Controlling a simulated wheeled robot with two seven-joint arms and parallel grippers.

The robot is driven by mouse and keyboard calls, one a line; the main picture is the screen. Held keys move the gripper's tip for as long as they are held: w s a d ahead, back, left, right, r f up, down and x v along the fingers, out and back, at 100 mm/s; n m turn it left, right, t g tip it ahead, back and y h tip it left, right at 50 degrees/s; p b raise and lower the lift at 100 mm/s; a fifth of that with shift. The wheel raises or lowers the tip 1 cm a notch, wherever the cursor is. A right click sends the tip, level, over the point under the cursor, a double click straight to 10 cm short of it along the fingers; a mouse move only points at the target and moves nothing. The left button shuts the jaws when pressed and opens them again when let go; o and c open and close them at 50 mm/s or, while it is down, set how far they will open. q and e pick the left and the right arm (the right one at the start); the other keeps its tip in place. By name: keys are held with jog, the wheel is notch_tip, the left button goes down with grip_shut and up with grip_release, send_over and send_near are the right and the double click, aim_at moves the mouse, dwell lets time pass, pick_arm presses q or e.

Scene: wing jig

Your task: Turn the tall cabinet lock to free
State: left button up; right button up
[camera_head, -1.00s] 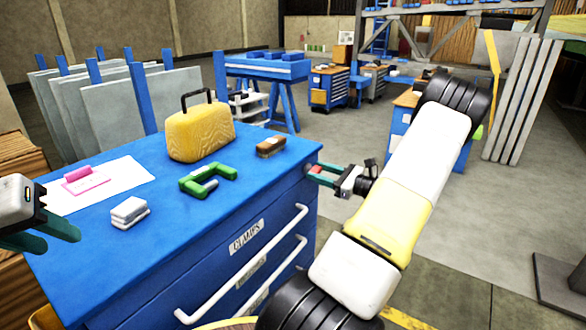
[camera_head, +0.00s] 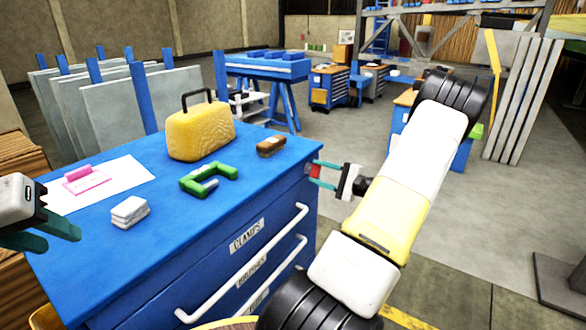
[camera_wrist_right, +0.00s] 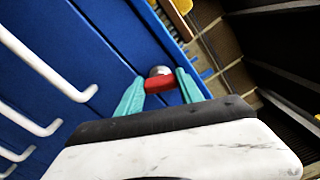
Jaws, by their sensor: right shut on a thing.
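The lock is a small red handle (camera_head: 315,171) with a round silver part (camera_wrist_right: 160,71) behind it, on the upper right corner of the blue cabinet (camera_head: 130,245). My right gripper (camera_head: 316,172) is shut on the red handle, which also shows between its teal fingers in the right wrist view (camera_wrist_right: 160,84). The fingers partly hide the lock, and I cannot read any marking on it. My left gripper (camera_head: 52,234) is at the left edge, its teal fingers apart and empty, away from the lock.
On the cabinet top are a yellow case (camera_head: 200,132), a green clamp (camera_head: 208,180), a brown brush (camera_head: 271,146), a white block (camera_head: 130,211) and a pink item on paper (camera_head: 82,180). White drawer handles (camera_head: 245,262) stick out from the front. Floor to the right is open.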

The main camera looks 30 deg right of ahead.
jog(key=n, duration=0.4)
jog(key=shift+f+n, duration=0.15)
jog(key=shift+n, duration=0.25)
dwell(0.4)
jog(key=o, duration=1.4)
jog(key=v, duration=0.8)
